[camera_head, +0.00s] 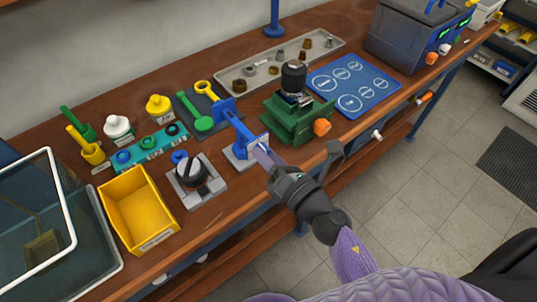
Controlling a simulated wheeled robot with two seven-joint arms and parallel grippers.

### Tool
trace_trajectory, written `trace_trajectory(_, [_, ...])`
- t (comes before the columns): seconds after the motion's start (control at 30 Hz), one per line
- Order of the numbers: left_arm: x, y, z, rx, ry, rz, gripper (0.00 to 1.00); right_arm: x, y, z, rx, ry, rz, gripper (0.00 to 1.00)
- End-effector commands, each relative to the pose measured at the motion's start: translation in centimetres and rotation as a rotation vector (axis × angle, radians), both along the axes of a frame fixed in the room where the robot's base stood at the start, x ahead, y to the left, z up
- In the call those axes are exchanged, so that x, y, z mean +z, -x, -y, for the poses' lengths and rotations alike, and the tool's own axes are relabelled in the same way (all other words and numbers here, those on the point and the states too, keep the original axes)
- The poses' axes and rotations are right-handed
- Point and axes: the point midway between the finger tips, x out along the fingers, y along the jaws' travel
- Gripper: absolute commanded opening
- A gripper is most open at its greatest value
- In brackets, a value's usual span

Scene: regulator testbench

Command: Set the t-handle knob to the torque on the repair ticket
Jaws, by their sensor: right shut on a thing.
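A blue upright bracket (240,133) stands on a light grey base (236,158) near the front edge of the bench. My right gripper (265,154) reaches in from the lower right. Its fingertips are at the front face of the bracket, shut on a small part there, which looks to be the t-handle knob; the fingers hide most of it. The knob's setting and any scale cannot be read. A black dial with a light bar (190,172) sits on a grey block to the left, apart from the gripper. No repair ticket is readable. My left gripper is out of view.
A green fixture (290,122) with an orange knob stands just right of the bracket. A yellow bin (138,208) and a glass-sided box (35,225) stand at left. A blue mat (353,84) and a grey parts tray (283,64) lie behind. The floor in front is clear.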

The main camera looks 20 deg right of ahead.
Motion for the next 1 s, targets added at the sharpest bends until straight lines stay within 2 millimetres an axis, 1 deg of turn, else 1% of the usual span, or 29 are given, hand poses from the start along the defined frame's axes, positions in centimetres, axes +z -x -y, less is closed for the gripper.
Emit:
trace_trajectory(0.03, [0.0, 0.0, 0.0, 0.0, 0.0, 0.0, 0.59, 0.0, 0.0, 0.0, -0.001, 0.0, -0.001, 0.04])
trace_trajectory(0.07, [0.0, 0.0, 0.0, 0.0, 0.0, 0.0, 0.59, 0.0, 0.0, 0.0, -0.001, 0.0, -0.001, 0.0])
trace_trajectory(0.33, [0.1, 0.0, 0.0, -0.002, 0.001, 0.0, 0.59, 0.0, 0.0, 0.0, -0.001, -0.012, -0.005, 0.0])
trace_trajectory(0.47, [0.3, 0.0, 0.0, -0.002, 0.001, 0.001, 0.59, 0.1, 0.0, 0.0, -0.001, -0.052, -0.02, 0.0])
trace_trajectory(0.67, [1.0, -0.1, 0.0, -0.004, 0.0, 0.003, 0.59, 0.2, 0.0, 0.0, 0.0, -0.177, -0.064, 0.0])
trace_trajectory(1.0, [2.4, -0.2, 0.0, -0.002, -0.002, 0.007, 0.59, 0.2, 0.0, 0.0, 0.0, -0.475, -0.173, 0.0])
